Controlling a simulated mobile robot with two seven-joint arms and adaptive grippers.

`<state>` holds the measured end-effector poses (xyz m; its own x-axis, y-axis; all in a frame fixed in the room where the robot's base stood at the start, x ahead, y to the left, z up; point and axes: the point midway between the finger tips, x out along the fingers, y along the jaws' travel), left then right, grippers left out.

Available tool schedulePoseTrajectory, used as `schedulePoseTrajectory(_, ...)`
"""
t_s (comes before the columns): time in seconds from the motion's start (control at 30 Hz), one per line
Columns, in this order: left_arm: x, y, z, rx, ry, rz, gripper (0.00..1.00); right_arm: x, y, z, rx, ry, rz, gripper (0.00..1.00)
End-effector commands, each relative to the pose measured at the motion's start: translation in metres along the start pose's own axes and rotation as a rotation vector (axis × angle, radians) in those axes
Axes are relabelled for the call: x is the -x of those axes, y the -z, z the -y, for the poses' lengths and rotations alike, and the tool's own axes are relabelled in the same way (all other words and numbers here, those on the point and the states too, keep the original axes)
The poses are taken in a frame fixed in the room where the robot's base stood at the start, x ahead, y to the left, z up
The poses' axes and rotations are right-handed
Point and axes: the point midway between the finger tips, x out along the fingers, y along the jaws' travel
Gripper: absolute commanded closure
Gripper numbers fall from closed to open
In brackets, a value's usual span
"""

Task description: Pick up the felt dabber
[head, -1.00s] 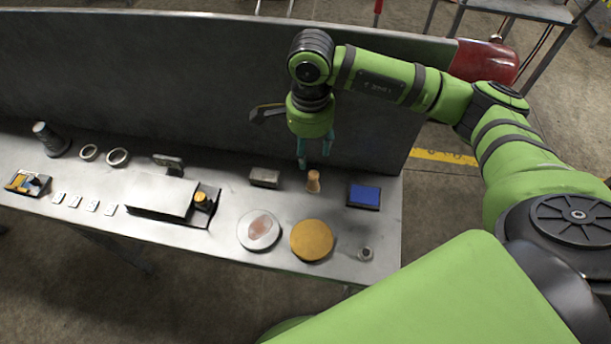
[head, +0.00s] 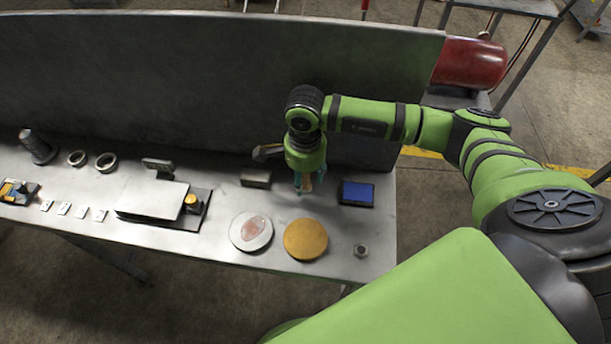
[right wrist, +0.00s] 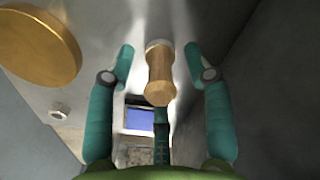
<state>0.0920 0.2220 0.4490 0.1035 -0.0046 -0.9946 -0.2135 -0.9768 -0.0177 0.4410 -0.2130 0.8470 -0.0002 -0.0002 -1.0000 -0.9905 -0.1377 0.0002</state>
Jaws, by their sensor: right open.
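The felt dabber (right wrist: 159,76) has a turned wooden handle and a pale end. In the right wrist view it stands between the two teal fingers of my right gripper (right wrist: 159,58), with a gap on each side. My right gripper is open and points down around it. In the head view the right gripper (head: 306,184) is over the bench and hides most of the dabber. My left gripper is not in view.
On the metal bench (head: 205,246), a blue pad (head: 356,193) is right of the gripper and a grey block (head: 256,179) is left. An orange disc (head: 305,239), a stained round dish (head: 251,232) and a small nut (head: 360,250) lie in front. A tall panel (head: 180,85) stands behind.

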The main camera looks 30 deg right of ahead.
Motion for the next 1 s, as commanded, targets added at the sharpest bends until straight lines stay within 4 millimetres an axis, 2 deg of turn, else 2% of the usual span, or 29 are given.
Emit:
schedulePoseTrajectory(0.2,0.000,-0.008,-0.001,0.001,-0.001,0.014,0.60,-0.002,0.000,0.000,0.001,0.000,0.001,0.48)
schedulePoseTrajectory(0.23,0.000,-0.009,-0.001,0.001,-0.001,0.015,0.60,-0.002,0.000,0.000,0.001,0.000,0.001,0.52)
schedulePoseTrajectory(0.33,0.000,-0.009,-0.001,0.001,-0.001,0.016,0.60,-0.002,0.000,0.000,0.001,0.000,0.001,0.92)
schedulePoseTrajectory(0.37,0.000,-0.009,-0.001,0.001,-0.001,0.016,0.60,-0.002,0.000,0.000,0.001,0.001,0.001,1.00)
schedulePoseTrajectory(0.77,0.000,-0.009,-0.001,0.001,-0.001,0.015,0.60,-0.001,0.000,0.000,0.001,0.000,0.001,1.00)
schedulePoseTrajectory(1.0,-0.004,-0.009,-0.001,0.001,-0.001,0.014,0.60,0.015,-0.001,0.001,0.002,0.004,0.002,1.00)
